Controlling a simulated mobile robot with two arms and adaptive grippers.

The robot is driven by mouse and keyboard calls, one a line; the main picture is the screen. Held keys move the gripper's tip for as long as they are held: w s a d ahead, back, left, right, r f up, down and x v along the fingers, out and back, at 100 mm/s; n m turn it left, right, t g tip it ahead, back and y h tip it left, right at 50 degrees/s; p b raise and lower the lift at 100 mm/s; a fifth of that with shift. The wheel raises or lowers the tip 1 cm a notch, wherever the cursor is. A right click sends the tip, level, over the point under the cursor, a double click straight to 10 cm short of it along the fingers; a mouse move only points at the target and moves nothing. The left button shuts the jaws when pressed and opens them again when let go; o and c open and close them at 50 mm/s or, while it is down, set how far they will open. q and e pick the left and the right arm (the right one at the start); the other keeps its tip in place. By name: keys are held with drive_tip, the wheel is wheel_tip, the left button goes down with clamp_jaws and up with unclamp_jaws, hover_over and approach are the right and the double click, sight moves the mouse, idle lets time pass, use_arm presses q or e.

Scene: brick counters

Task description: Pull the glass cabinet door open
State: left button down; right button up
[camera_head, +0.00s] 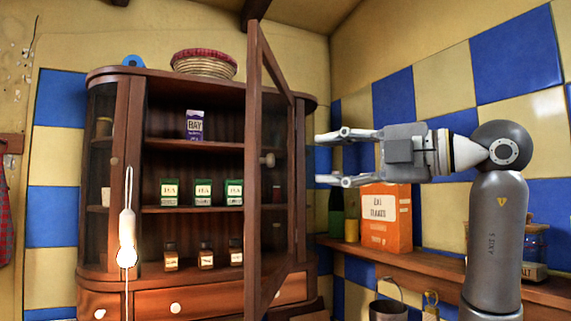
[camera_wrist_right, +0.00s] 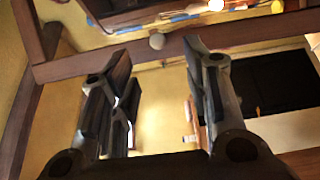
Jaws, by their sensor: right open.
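The wooden cabinet (camera_head: 186,73) stands against the wall at left in the head view. Its glass door (camera_head: 254,190) stands swung outward, with its frame seen at a steep angle. A round door knob (camera_head: 268,160) sits on the frame, and it also shows in the right wrist view (camera_wrist_right: 157,41). My right gripper (camera_head: 322,159) is open, its fingers pointing left toward the door. In the right wrist view the knob appears between the fingertips and nothing is gripped. The gap to the knob is hard to judge. My left gripper is not in view.
Tea boxes (camera_head: 203,192), small jars (camera_head: 206,254) and a purple-white box (camera_head: 195,125) stand on the shelves. A basket (camera_head: 204,62) sits on top. An orange box (camera_head: 386,218) stands on a wall shelf (camera_head: 440,272) below my right gripper.

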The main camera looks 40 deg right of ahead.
sight(273, 160)
drive_tip(key=x, duration=0.3)
drive_tip(key=p+x, duration=0.1)
drive_tip(key=x, duration=0.2)
drive_tip(key=p+x, duration=0.1)
drive_tip(key=x, duration=0.3)
drive_tip(key=shift+a+r, duration=0.25)
drive_tip(key=shift+a, duration=0.15)
drive_tip(key=shift+d, duration=0.15)
drive_tip(key=c, duration=1)
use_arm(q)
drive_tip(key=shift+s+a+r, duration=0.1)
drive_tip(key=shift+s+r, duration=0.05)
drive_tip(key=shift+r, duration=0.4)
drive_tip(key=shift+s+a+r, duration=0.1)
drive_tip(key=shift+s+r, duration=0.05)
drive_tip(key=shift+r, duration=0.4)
use_arm(e)
clamp_jaws()
